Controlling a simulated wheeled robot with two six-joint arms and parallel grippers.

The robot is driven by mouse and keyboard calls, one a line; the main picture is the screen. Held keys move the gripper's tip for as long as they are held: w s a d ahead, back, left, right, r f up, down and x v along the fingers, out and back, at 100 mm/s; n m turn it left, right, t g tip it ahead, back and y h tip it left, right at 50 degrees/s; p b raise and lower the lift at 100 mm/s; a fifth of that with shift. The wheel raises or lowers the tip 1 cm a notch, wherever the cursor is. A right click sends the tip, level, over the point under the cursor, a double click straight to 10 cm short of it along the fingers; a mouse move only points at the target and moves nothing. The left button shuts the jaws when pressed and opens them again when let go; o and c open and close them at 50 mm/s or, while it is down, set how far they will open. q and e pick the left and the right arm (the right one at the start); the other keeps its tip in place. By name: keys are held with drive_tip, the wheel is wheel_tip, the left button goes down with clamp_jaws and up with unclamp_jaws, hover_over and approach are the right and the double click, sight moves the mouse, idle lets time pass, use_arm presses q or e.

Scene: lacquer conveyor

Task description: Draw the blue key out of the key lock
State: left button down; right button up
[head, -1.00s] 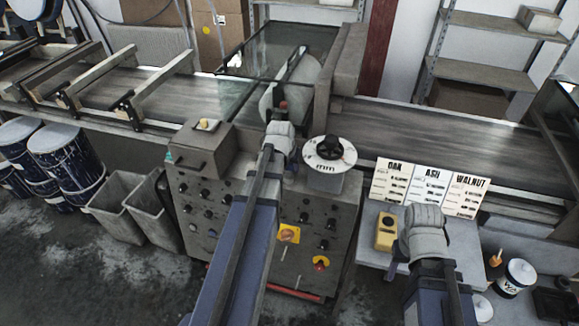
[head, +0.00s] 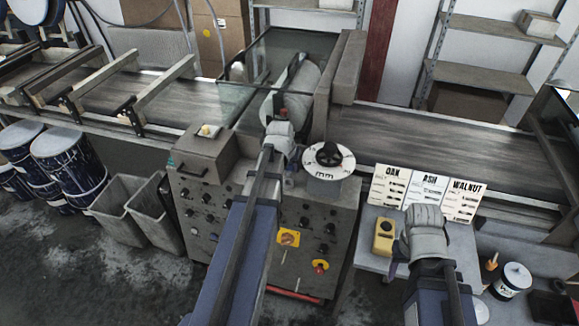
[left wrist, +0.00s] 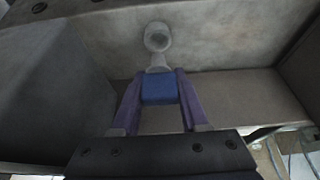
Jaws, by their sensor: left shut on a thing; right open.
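The blue key (left wrist: 159,88) sits between the two purple fingers of my left gripper (left wrist: 160,78) in the left wrist view. A short pale shank rises from its blue head toward a round grey key lock (left wrist: 157,36) with a dark opening. The shank and lock overlap in this view, so I cannot tell whether the key's tip is inside. In the head view my left gripper (head: 288,178) is at the control cabinet's top, mostly hidden by its wrist; the key and lock cannot be made out there. My right gripper (head: 394,264) is open, partly hidden by its wrist, by the side table.
The grey control cabinet (head: 215,213) carries knobs, a box and a white dial (head: 316,164) just right of my left wrist. The side table (head: 377,225) holds a yellow device (head: 384,236) and OAK, ASH and WALNUT cards. A conveyor (head: 400,130) runs behind.

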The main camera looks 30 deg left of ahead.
use_arm(q)
wheel_tip(320, 180, up, 3)
drive_tip(key=p, duration=0.3)
idle(0.4)
drive_tip(key=shift+r, duration=0.1)
idle(0.4)
